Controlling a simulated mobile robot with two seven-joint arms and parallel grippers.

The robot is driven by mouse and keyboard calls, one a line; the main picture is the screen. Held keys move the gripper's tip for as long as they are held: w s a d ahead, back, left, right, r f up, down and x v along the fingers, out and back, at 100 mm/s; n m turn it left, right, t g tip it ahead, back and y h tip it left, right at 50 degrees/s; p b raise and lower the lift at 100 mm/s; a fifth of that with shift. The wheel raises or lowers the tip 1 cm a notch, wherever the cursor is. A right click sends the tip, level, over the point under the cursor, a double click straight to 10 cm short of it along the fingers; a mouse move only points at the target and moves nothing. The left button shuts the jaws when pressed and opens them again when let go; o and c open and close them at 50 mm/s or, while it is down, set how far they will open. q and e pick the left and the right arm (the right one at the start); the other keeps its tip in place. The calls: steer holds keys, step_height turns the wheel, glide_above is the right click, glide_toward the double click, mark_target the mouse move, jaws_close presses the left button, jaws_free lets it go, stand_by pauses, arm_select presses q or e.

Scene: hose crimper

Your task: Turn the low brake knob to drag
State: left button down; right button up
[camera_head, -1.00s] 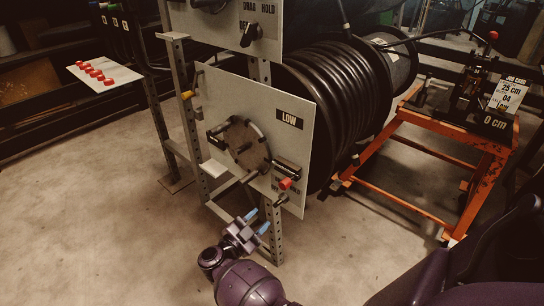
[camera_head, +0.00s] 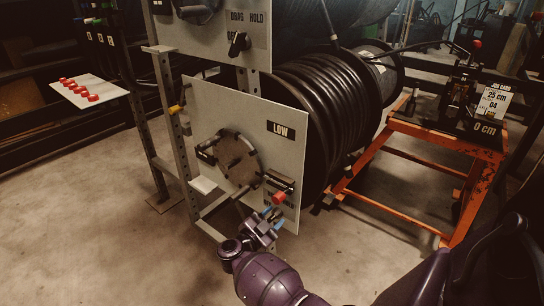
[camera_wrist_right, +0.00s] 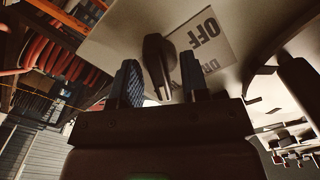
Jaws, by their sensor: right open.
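The low brake knob (camera_wrist_right: 157,62) is a black pointer knob on the lower panel, beside a white label where OFF reads upside down. In the wrist view it stands between the two dark fingertips of my right gripper (camera_wrist_right: 162,80), with gaps showing on both sides. In the head view my right gripper (camera_head: 267,216) is open at the lower right of the LOW panel (camera_head: 230,110), and its blue fingers largely hide the knob. I cannot tell if a finger touches it. My left gripper is not in view.
A red-tipped lever (camera_head: 279,197) sits just above my right gripper. A round handwheel (camera_head: 238,160) is to its left. The upper panel has a similar black knob (camera_head: 238,44). A black hose reel (camera_head: 335,100) and an orange stand (camera_head: 450,150) are to the right.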

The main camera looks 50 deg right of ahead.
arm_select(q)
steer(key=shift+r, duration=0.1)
arm_select(e)
steer(key=shift+d, duration=0.25)
steer(key=c, duration=0.6)
